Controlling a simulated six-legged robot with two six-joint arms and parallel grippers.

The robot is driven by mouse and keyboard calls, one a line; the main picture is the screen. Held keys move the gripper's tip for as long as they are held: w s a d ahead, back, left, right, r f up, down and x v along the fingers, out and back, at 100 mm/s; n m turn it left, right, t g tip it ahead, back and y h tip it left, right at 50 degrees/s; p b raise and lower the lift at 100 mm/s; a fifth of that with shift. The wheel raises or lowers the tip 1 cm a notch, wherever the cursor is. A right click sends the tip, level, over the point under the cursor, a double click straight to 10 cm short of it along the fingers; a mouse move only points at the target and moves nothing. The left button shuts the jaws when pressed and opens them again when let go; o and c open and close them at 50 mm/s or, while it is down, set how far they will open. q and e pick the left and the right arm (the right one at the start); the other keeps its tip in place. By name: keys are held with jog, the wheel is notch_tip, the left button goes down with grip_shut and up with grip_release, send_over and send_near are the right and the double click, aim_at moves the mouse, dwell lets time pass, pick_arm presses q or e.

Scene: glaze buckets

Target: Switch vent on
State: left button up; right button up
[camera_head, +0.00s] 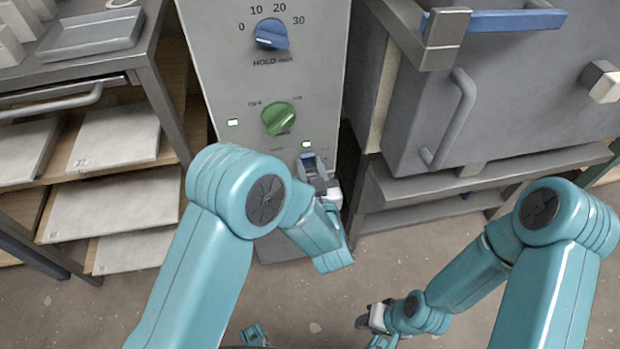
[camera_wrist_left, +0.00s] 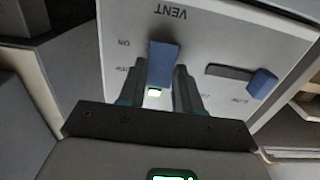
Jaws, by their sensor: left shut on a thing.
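The vent switch (camera_wrist_left: 163,64) is a blue lever on the light control panel (camera_wrist_left: 125,20), below upside-down VENT lettering in the left wrist view. ON and OFF labels stand to its left. My left gripper (camera_wrist_left: 160,88) is shut on the lever, with one dark finger on each side. I cannot tell for sure which label the lever is at. In the head view my left gripper (camera_head: 314,172) is at the lower right of the panel (camera_head: 225,60), hiding much of the switch. My right gripper (camera_head: 374,318) hangs low over the floor, away from the panel; its jaws are unclear.
A blue slider knob (camera_wrist_left: 262,84) sits beside the switch. Above are a green dial (camera_head: 279,119) and a blue dial (camera_head: 271,34). A shelf rack (camera_head: 160,95) stands left, a grey kiln-like box (camera_head: 500,90) with a handle (camera_head: 463,115) right.

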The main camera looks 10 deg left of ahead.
pick_arm(q)
jog(key=shift+w+r, duration=0.1)
pick_arm(e)
jog(key=shift+f, duration=0.4)
pick_arm(q)
jog(key=o, duration=1.1)
jog(key=shift+c, duration=0.2)
